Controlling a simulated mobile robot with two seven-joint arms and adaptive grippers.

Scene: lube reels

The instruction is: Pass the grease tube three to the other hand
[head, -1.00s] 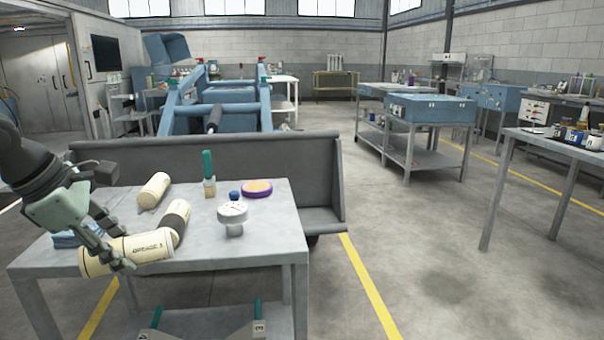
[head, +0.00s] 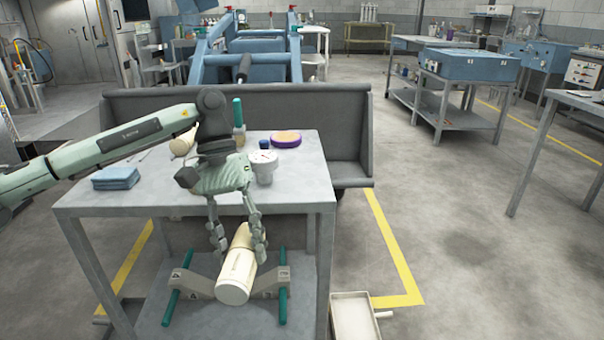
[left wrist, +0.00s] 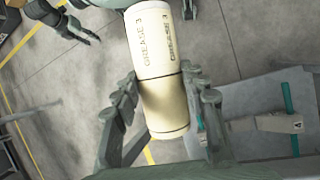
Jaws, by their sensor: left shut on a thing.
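Grease tube three (head: 239,266) is a cream cylinder held in my left gripper (head: 239,253), in front of the table's front edge and above the lower shelf. It is tilted, its round end facing the head camera. In the left wrist view the tube (left wrist: 155,50) reads "GREASE 3", and the left gripper's fingers (left wrist: 160,105) are on both sides of it. What looks like my right gripper (left wrist: 82,32) shows small at the upper left of that view, apart from the tube; its opening is unclear. The head view does not show it.
On the table (head: 300,185) stand a white gauge-topped item (head: 263,168), a purple-rimmed disc (head: 286,139), folded blue cloths (head: 116,177) and another cream tube (head: 183,144), partly hidden. The lower shelf holds grey stands with green rods (head: 283,290). A tray (head: 352,315) lies on the floor.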

